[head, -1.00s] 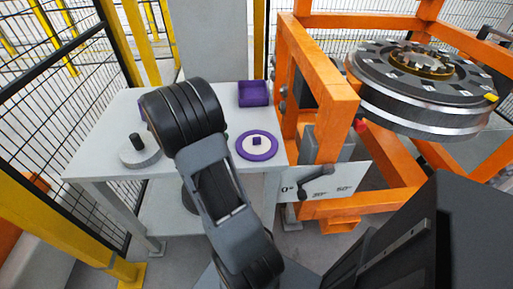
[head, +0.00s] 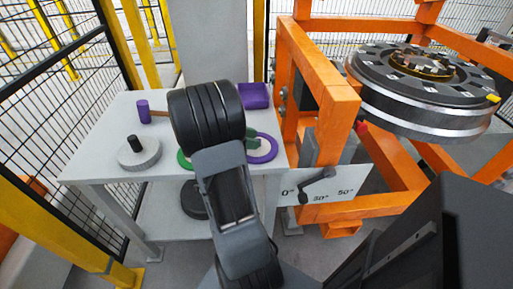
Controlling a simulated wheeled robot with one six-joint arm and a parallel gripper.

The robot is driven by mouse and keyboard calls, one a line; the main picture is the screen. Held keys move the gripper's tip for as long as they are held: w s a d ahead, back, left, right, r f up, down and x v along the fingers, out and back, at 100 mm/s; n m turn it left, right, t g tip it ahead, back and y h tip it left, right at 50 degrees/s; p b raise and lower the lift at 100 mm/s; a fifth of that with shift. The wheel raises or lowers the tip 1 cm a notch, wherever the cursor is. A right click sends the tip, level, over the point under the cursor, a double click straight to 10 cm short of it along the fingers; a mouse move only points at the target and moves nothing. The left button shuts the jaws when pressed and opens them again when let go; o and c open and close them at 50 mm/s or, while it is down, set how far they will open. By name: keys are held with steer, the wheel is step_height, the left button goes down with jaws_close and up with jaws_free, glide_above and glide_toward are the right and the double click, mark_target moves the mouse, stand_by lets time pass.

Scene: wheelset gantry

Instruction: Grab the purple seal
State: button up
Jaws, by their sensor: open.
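The purple seal, seen as a purple ring (head: 272,151) around a white disc, lies flat at the right front of the grey table (head: 110,165). My arm's black wrist hides its left part. A small dark green block (head: 253,139) shows at its left side by the wrist; I cannot tell what it belongs to. My wrist is in front of the table's middle, just left of the seal in the picture. My gripper is hidden behind the wrist.
A purple tray (head: 254,96) stands behind the seal. A green ring (head: 183,159) peeks out left of my wrist. A purple-headed mallet (head: 143,110) and a grey disc with a black knob (head: 139,154) are at left. The orange gantry (head: 347,100) stands close at right.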

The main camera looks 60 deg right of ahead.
jaws_close()
stand_by(0.4)
